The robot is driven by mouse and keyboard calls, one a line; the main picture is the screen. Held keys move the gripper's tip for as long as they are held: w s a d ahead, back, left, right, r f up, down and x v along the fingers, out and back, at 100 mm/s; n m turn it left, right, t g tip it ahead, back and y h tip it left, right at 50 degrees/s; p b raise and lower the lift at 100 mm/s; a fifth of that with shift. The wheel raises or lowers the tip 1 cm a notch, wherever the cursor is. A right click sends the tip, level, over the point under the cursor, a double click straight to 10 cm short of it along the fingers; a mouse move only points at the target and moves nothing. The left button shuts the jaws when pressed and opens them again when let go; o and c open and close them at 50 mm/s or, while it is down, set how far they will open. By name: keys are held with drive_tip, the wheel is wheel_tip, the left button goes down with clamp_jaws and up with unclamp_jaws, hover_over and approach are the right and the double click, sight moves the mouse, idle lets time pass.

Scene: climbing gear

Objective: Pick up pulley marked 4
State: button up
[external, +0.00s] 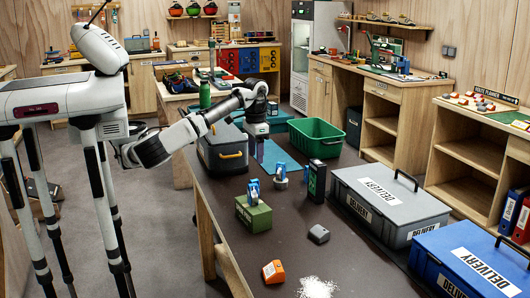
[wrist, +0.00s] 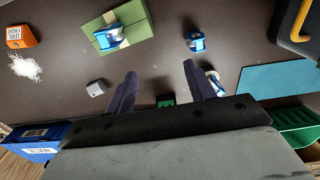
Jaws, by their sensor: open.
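A blue-and-white pulley (external: 253,190) sits on a green box (external: 256,217); in the wrist view this pulley (wrist: 109,37) is at the upper left. A second blue pulley (external: 280,172) stands on the table behind it, and shows in the wrist view (wrist: 196,42) at top centre. A third, blue-and-white item (wrist: 214,77), perhaps a pulley, is partly hidden behind the right finger. I cannot read a number 4 on any of them. My gripper (external: 259,150) is open and empty above the table's far part; its two fingers (wrist: 160,87) show in the wrist view.
A dark box with green markings (external: 316,181) stands right of the pulleys. A grey block (external: 319,234), an orange box (external: 273,271) and white powder (external: 317,287) lie nearer. A grey toolbox (external: 222,150), green bin (external: 316,138) and delivery boxes (external: 390,206) border the table.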

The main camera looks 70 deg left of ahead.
sight(255, 180)
drive_tip(key=w+a+f+m+b, duration=0.25)
drive_tip(key=a+m, duration=0.55)
drive_tip(key=m, duration=0.9)
drive_tip(key=f, duration=1.4)
drive_tip(key=shift+s+d+f+b, duration=0.2)
drive_tip(key=shift+f+b, duration=0.1)
drive_tip(key=shift+b, duration=0.1)
drive_tip(key=c, duration=1.1)
